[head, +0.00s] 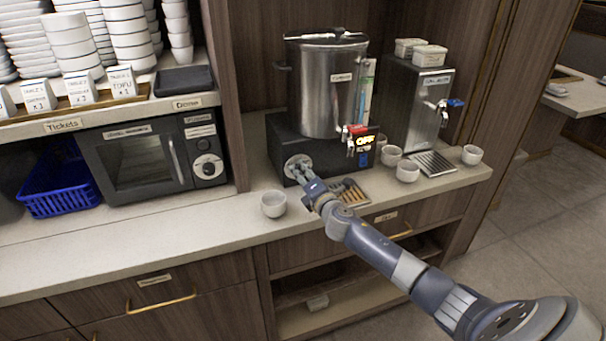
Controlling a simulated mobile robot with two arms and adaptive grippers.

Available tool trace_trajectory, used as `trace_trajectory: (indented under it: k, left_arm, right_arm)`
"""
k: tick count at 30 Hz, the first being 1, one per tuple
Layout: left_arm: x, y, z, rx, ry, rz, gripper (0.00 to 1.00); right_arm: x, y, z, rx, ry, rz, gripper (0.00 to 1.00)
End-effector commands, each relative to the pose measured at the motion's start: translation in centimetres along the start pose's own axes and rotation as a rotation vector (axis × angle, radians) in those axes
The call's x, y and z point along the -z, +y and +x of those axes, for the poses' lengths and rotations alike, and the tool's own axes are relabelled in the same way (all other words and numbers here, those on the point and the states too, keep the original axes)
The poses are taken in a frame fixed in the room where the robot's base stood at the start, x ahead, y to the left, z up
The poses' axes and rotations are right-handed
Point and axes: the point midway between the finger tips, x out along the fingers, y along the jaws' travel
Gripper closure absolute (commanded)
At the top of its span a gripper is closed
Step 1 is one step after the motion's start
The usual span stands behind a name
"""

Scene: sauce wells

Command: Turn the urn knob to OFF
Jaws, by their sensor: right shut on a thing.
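The steel urn (328,90) stands on a black base (281,140) on the counter. Its round silver knob (292,161) is on the left of the base's front. My right gripper (301,168) is shut on the knob, and its fingers hide part of it. The knob's pointer cannot be made out. The urn has a red-handled tap (357,130) above a drip tray (350,192). My left gripper is out of view.
A white cup (273,204) stands left of my right gripper. Several cups (407,171) stand right of the urn, near a steel dispenser (412,100) with a blue-handled tap. A microwave (150,160) and blue basket (62,188) are left. The front left counter is clear.

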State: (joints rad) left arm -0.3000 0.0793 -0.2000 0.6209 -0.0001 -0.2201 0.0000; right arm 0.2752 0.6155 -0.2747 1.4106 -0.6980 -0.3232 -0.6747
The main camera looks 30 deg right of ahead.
Motion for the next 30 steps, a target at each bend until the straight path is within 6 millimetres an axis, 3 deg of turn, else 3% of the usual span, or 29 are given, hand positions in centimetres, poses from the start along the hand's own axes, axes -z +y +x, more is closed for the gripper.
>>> trace_trajectory:
  k: [5, 6, 8, 20, 25, 30]
  left_arm:
    - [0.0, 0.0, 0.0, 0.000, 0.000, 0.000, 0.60]
    - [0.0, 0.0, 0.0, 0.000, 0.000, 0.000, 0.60]
    - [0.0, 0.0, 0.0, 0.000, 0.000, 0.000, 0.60]
    - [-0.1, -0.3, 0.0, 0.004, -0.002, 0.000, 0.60]
    - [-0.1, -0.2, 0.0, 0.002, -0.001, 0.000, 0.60]
    - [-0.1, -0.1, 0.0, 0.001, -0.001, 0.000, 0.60]
  right_arm:
    - [0.0, 0.0, 0.0, 0.000, 0.000, 0.001, 0.94]
    - [0.0, 0.0, 0.0, 0.000, 0.000, 0.001, 0.61]
    - [0.0, 0.0, 0.0, 0.000, 0.000, 0.001, 0.50]
    - [0.0, -0.1, -0.3, 0.000, 0.001, 0.002, 0.50]
    - [0.0, -0.1, -2.0, 0.000, 0.001, 0.000, 0.50]
    - [0.1, -0.2, -5.2, 0.001, 0.003, 0.001, 0.50]
